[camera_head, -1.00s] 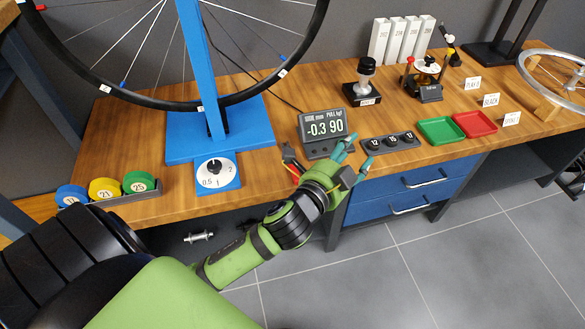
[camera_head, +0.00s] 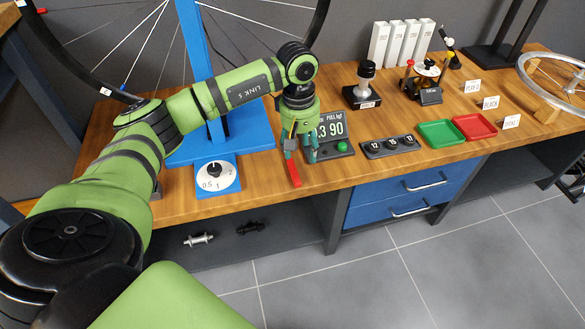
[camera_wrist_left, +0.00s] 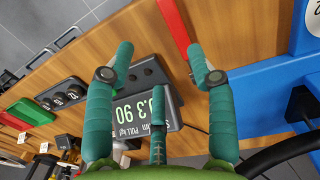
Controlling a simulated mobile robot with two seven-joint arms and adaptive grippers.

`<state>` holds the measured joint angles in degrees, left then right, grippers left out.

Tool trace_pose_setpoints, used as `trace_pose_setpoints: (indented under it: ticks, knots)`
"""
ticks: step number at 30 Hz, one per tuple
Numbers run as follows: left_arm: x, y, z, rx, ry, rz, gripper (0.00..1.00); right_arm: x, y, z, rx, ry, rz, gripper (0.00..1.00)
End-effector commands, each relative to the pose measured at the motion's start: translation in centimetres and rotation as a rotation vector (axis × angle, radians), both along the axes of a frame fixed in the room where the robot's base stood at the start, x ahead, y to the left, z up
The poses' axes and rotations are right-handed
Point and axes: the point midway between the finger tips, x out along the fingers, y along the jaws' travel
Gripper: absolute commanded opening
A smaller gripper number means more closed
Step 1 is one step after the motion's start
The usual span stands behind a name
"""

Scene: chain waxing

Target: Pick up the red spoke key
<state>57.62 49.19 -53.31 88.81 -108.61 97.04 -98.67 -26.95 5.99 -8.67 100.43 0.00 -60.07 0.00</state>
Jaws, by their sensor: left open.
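A flat red bar (camera_head: 294,173), which looks like the red spoke key, is near the front edge of the workbench, left of the grey display unit (camera_head: 331,128). In the left wrist view the red bar (camera_wrist_left: 173,24) runs from the top edge to beside the right-hand finger. My left gripper (camera_head: 300,156) points down above the bench beside the bar. In the wrist view its teal fingers (camera_wrist_left: 158,54) are apart, with no object held between them. I cannot tell whether a finger touches the bar. My right gripper is not in view.
A blue stand base with a dial (camera_head: 217,177) is left of the gripper. A dark tray with several round numbered pieces (camera_head: 390,145), a green tray (camera_head: 441,134) and a red tray (camera_head: 474,126) are to the right. Blue drawers (camera_head: 400,190) are below the benchtop.

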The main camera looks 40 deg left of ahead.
Motion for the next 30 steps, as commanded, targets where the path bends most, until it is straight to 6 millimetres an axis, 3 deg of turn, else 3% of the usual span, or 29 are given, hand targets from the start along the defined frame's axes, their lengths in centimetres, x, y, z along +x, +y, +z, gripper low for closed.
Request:
trace_pose_setpoints:
  ticks: [1, 4, 11, 19, 26, 27, 30]
  knots:
    - [-0.1, 1.1, 0.2, 0.036, 0.010, -0.003, 0.56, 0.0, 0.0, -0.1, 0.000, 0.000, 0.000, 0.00]
    - [-0.3, 2.0, -0.4, 0.066, 0.023, -0.007, 0.56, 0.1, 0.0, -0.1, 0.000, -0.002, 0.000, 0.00]
    - [-0.4, 1.9, -2.4, 0.065, 0.024, -0.007, 0.56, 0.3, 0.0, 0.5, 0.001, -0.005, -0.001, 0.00]
    - [-0.5, 1.7, -6.3, 0.063, 0.024, -0.006, 0.56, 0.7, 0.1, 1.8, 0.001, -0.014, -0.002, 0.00]
    - [-0.4, 1.7, -6.6, 0.062, 0.021, -0.007, 0.56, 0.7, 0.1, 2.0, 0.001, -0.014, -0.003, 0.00]
    - [-0.4, 1.7, -6.6, 0.062, 0.021, -0.007, 0.48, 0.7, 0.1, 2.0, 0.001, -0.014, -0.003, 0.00]
    - [-0.4, 1.7, -6.5, 0.062, 0.021, -0.007, 0.08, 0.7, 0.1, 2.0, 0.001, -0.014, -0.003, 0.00]
